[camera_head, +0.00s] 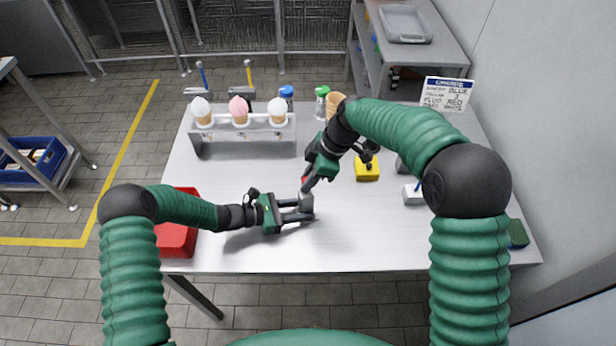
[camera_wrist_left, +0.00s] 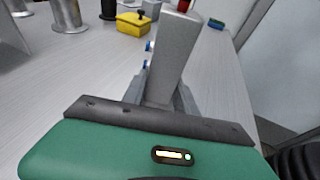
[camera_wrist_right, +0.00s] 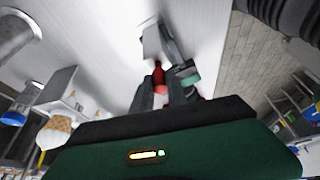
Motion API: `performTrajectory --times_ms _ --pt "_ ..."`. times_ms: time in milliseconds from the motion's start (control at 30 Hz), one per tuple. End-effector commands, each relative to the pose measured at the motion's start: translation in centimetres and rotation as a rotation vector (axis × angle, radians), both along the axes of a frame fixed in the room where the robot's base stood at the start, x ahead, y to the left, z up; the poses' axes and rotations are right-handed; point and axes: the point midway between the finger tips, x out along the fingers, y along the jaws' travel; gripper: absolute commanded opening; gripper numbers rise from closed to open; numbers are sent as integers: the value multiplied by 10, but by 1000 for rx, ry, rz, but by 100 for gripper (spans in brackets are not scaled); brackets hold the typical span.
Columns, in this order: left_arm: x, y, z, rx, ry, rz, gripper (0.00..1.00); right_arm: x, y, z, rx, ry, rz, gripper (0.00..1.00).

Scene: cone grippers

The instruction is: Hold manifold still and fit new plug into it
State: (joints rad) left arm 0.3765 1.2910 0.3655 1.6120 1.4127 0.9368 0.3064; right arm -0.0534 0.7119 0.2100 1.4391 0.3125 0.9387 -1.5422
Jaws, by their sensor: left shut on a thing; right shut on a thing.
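The manifold is a grey block (camera_head: 306,203) near the middle of the table. My left gripper (camera_head: 299,209) is shut on it from the left. In the left wrist view the manifold (camera_wrist_left: 175,62) stands between the fingers, with small blue parts on its left side. My right gripper (camera_head: 309,185) is shut on a red plug (camera_head: 304,182) just above the manifold. The plug (camera_wrist_right: 159,80) shows between the fingers in the right wrist view, pointing towards the manifold (camera_wrist_right: 152,42). Whether plug and manifold touch is unclear; any opening in the manifold's top is hidden.
A rack (camera_head: 243,137) with several ice-cream cones stands at the back left. A red bin (camera_head: 177,238) is at the left edge. The table's front middle is clear.

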Motion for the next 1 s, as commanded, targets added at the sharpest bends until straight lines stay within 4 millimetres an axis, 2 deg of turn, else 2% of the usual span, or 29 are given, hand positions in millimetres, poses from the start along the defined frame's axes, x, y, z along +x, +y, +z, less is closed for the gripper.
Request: performTrajectory --times_ms 933,967,1000 --pt "0 0 0 0 0 0 0 0 0 -21 0 2 0 0" --pt "0 0 0 0 0 0 0 0 0 -22 0 1 -1 19" --pt "0 0 0 0 0 0 0 0 0 -21 0 1 -1 24"
